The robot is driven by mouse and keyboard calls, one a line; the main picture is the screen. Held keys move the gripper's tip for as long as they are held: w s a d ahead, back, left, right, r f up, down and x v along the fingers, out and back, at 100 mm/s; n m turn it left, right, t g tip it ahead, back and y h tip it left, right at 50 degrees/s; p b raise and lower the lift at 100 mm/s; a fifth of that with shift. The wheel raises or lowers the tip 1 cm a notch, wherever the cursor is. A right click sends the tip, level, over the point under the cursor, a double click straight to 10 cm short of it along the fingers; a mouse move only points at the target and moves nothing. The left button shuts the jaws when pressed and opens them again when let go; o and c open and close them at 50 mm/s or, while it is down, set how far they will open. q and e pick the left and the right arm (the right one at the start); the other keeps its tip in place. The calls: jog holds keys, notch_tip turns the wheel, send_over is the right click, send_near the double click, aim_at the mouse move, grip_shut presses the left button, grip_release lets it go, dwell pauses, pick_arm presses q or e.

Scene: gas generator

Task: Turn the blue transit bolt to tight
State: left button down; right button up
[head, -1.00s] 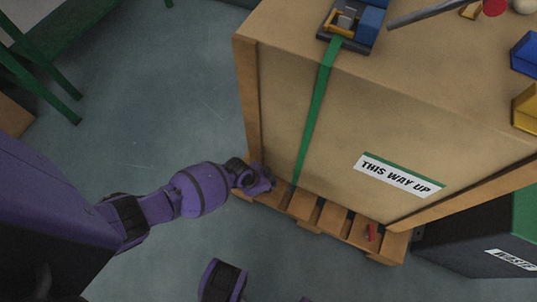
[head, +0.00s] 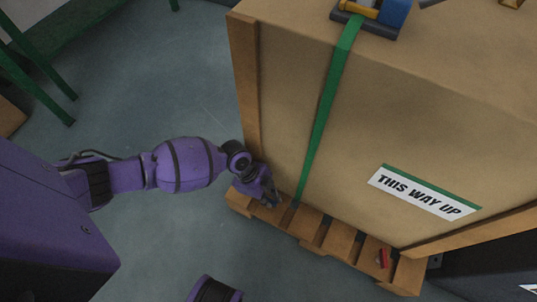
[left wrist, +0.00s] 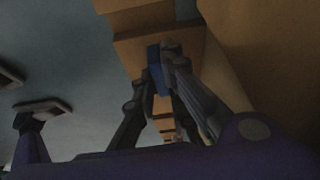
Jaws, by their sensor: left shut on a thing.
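The blue transit bolt (left wrist: 157,70) shows in the left wrist view as a small blue piece between my fingertips, against the wooden pallet. My left gripper (left wrist: 163,62) is shut on it. In the head view my left gripper (head: 268,196) is low at the crate's near left corner, at the pallet's edge. There the bolt is hidden by the gripper. The left wrist view is dark, so I cannot tell how far the bolt is turned. My right gripper does not show clearly in any view.
A tall crate (head: 290,110) with a "THIS WAY UP" label (head: 424,192) stands on a wooden pallet (head: 310,229). A green strap (head: 326,110) runs down its face. A small red piece (head: 383,258) is at the pallet's right part. The floor (head: 170,70) left of the crate is clear.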

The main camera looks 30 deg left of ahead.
pick_arm(q)
jog(key=shift+m, duration=0.4)
jog(key=c, duration=1.8)
grip_release()
jog(key=shift+r, duration=0.1)
jog(key=shift+a+r, duration=0.15)
jog(key=shift+r, duration=0.15)
jog(key=v, duration=1.1)
